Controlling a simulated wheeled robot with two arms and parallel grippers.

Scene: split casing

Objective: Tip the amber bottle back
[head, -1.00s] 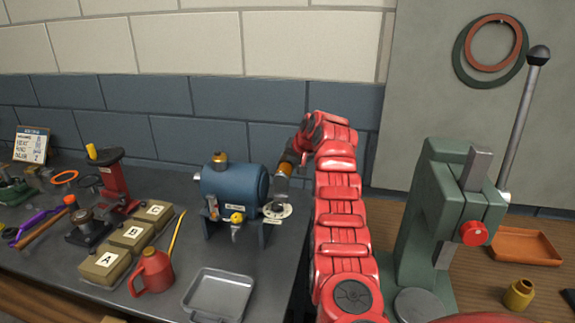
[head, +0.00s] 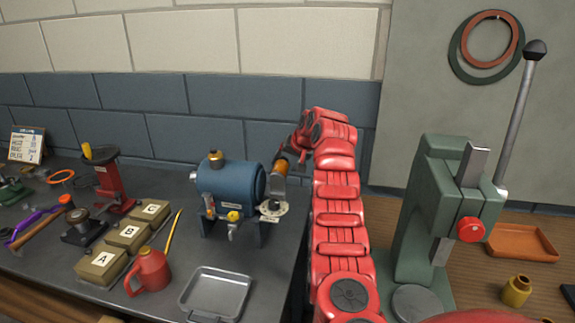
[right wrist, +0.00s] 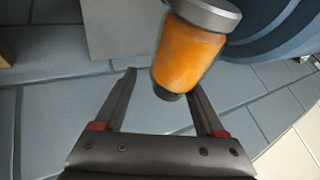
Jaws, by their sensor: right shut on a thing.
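The blue casing (head: 228,188) stands on legs on the dark bench in the head view. The amber bottle (head: 281,166) is at its right end, above a grey collar (head: 278,187), and partly hidden by my gripper. In the right wrist view the amber bottle (right wrist: 186,58) sits between my right gripper's (right wrist: 165,88) two fingers, tilted in the picture. Its grey collar (right wrist: 208,12) is at the top and a dark tip shows at the other end. The casing's blue side is close beside it. My right gripper is shut on the bottle. My left gripper is not in view.
A green press (head: 432,225) with a tall lever stands right of my red arm. A block wall is close behind.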

